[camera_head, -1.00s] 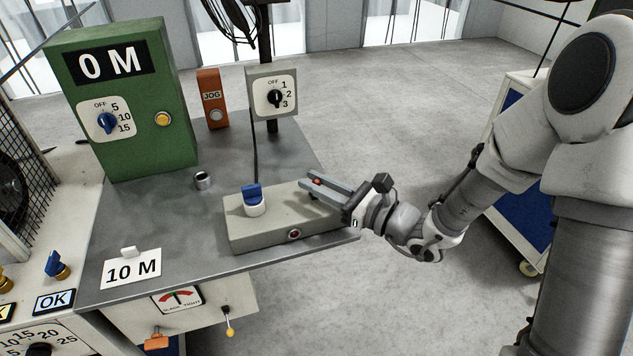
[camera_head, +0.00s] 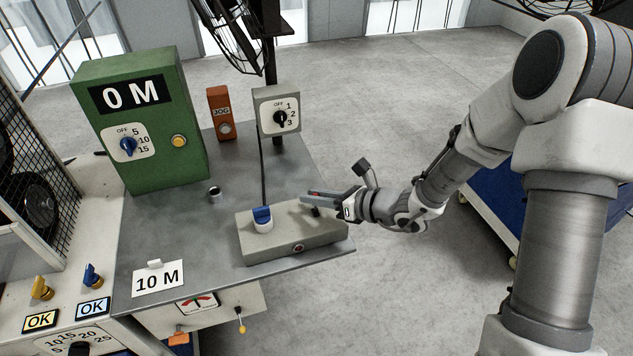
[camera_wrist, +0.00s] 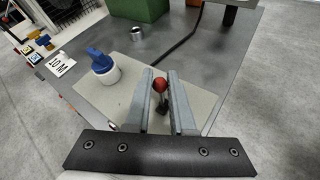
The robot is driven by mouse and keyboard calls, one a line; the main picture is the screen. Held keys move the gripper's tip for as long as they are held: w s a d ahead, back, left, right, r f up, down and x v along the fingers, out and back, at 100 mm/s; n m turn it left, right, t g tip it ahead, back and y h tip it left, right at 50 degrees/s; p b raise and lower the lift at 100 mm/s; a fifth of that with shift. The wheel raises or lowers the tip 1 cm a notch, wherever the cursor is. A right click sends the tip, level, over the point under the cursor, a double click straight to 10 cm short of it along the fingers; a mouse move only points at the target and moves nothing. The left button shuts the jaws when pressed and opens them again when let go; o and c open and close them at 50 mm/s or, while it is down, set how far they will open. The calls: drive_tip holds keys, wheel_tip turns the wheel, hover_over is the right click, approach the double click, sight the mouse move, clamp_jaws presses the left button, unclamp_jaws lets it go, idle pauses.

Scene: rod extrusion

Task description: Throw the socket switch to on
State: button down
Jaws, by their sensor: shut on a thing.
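The socket box (camera_head: 288,232) is a low grey block at the table's front right edge. A blue plug (camera_head: 262,214) sits upright in its white socket; the plug also shows in the wrist view (camera_wrist: 99,61). The socket switch is a small dark lever with a red tip (camera_wrist: 160,85), at the box's right end. My gripper (camera_head: 306,197) is over that end, coming in from the right. Its two grey fingers (camera_wrist: 163,77) lie either side of the lever, shut on it just below or at the red tip. Which way the lever leans is hard to tell.
A dark round indicator (camera_head: 298,248) is on the box's front. Behind stand the green 0 M cabinet (camera_head: 150,165), an orange JOG post (camera_head: 220,110) and a grey selector box (camera_head: 277,110). A small metal cup (camera_head: 214,193) and 10 M card (camera_head: 158,280) are left.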

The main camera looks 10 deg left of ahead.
drive_tip(key=shift+w+a+r+m+g+h+p, duration=0.15)
drive_tip(key=shift+w+m+g+h+p, duration=0.3)
drive_tip(key=shift+p, duration=1.35)
drive_tip(key=shift+w+a+m+g+h+p, duration=0.15)
drive_tip(key=shift+g+h+p, duration=0.45)
drive_tip(key=shift+p, duration=1.15)
drive_tip(key=shift+a+f+g+h+p, duration=0.1)
drive_tip(key=shift+f+g+h+p, duration=0.15)
drive_tip(key=shift+p, duration=0.8)
drive_tip(key=shift+f, duration=0.1)
drive_tip(key=c, duration=0.8)
unclamp_jaws()
drive_tip(key=shift+w, duration=0.1)
drive_tip(key=shift+o, duration=0.2)
drive_tip(key=p+v, duration=0.1)
drive_tip(key=v, duration=1.6)
